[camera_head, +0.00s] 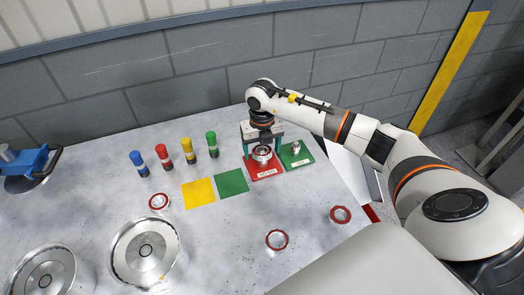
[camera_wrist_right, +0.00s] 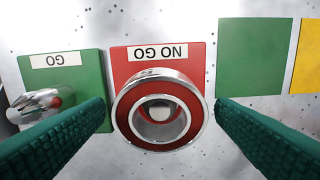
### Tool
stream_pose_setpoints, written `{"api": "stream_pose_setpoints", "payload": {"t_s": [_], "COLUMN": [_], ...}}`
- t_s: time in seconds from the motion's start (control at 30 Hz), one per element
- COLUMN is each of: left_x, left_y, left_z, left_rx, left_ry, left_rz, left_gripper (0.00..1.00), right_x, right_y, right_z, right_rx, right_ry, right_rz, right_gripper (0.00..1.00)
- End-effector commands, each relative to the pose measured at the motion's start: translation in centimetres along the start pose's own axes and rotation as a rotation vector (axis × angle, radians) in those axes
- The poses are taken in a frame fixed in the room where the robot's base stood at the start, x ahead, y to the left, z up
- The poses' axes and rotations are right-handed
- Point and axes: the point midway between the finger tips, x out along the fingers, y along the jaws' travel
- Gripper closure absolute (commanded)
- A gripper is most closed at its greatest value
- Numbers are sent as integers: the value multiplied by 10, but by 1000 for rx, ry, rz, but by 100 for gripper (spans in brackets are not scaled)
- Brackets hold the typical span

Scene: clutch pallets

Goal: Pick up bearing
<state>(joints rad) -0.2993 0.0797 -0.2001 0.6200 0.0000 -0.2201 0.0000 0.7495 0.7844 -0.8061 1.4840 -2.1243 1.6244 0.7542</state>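A bearing (camera_wrist_right: 128,122), a silver ring with a red face, sits at the red NO GO plate (camera_wrist_right: 117,68), and a metal post end shows inside its hole. In the head view this bearing (camera_head: 262,154) is below my right gripper (camera_head: 262,144). The wrist view shows my right gripper (camera_wrist_right: 161,103) open, with one green finger on each side of the bearing and small gaps to both. Other red-ringed bearings lie on the table: one at left (camera_head: 159,201), one at front (camera_head: 277,240), one at right (camera_head: 340,214). My left gripper is out of view.
The green GO plate (camera_head: 303,160) with a metal plug stands right of the red plate. Yellow (camera_head: 198,193) and green (camera_head: 231,182) squares lie to its left. Several coloured cylinders (camera_head: 189,151) stand behind. Large metal housings (camera_head: 120,262) occupy the front left.

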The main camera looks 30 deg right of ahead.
Motion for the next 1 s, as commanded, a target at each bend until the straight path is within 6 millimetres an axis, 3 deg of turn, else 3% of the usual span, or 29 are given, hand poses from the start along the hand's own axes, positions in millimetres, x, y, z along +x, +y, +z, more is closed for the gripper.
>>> {"api": "stream_pose_setpoints", "payload": {"t_s": [0.03,0.3,0.37,0.67,1.0], "left_x": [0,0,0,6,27], "left_y": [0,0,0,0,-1], "left_z": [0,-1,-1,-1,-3], "left_rx": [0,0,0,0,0], "left_ry": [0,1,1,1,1], "left_rz": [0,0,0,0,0], "left_gripper": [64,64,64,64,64], "right_x": [0,-1,-1,-14,-79], "right_y": [0,0,0,0,0], "right_z": [0,0,0,-2,-1], "right_rx": [0,0,0,0,0], "right_ry": [0,0,1,6,7], "right_rz": [0,0,-1,-2,-2], "right_gripper": [30,74,78,78,78]}}
